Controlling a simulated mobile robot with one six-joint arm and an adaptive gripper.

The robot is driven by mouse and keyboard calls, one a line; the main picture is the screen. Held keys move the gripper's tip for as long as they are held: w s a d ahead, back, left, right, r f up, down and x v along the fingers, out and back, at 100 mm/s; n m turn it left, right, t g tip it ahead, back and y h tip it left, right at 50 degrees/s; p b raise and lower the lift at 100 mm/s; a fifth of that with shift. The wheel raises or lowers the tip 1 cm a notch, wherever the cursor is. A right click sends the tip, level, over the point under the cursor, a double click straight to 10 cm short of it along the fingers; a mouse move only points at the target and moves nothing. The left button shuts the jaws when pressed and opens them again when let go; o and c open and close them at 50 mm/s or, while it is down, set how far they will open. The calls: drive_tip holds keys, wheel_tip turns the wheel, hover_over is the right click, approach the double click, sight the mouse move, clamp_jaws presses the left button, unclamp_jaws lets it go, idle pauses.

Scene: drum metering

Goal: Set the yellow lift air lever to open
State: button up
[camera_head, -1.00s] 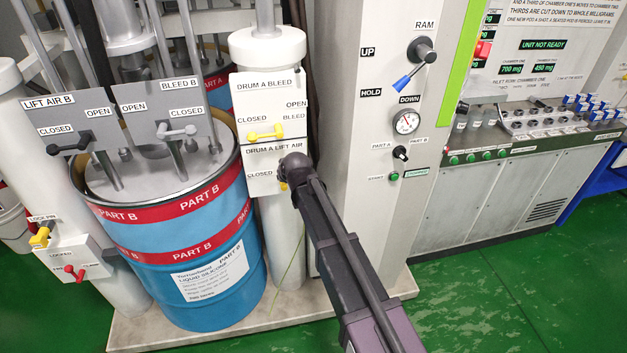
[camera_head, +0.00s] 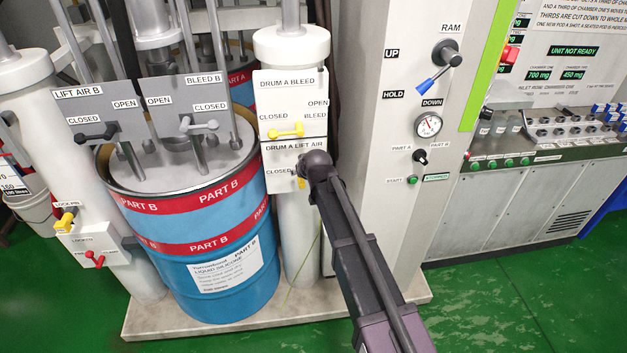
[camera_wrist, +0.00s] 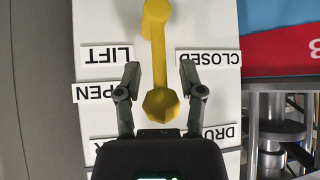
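The yellow lift air lever (camera_wrist: 157,50) is on a white panel (camera_wrist: 218,25), seen close in the wrist view. It runs up the picture from a faceted end to a rounded end at the top. The CLOSED label is to its right and the partly covered OPEN label to its left, both upside down. My gripper (camera_wrist: 159,74) is open, with one finger on each side of the lever and a visible gap to both. In the head view my wrist covers most of this lever; only a small yellow part (camera_head: 301,183) shows.
The yellow drum A bleed lever (camera_head: 286,131) is just above my wrist. The blue Part B drum (camera_head: 215,270) stands to the left. The ram column (camera_head: 370,120), with its blue-tipped ram lever (camera_head: 432,80), is to the right. Green floor is clear at the lower right.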

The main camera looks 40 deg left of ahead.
drive_tip(key=shift+f, duration=0.1)
drive_tip(key=shift+d, duration=0.2)
drive_tip(key=shift+s+d, duration=0.1)
drive_tip(key=shift+d, duration=0.4)
drive_tip(key=w+d+f+m+h, duration=0.15)
drive_tip(key=w+d, duration=0.25)
drive_tip(key=d, duration=0.9)
drive_tip(key=w+d+f+m+h, duration=0.15)
drive_tip(key=w+d, duration=0.25)
drive_tip(key=d, duration=0.9)
drive_tip(key=w+d+f+m+h, duration=0.1)
drive_tip(key=w+d+m+h, duration=0.15)
drive_tip(key=d, duration=1.05)
drive_tip(key=s+d+m+g, duration=0.1)
drive_tip(key=s+d+m, duration=0.1)
drive_tip(key=d, duration=0.9)
drive_tip(key=s+d+f+m+g+h, duration=0.1)
drive_tip(key=s+d, duration=0.3)
drive_tip(key=d, duration=0.7)
drive_tip(key=s+d+m+g+h, duration=0.1)
drive_tip(key=s+d+m+g, duration=0.1)
drive_tip(key=d, duration=0.9)
drive_tip(key=shift+s+f+m, duration=0.3)
drive_tip(key=shift+s+m, duration=0.55)
drive_tip(key=shift+s, duration=0.1)
drive_tip(key=shift+d+h, duration=0.1)
drive_tip(key=shift+h, duration=0.15)
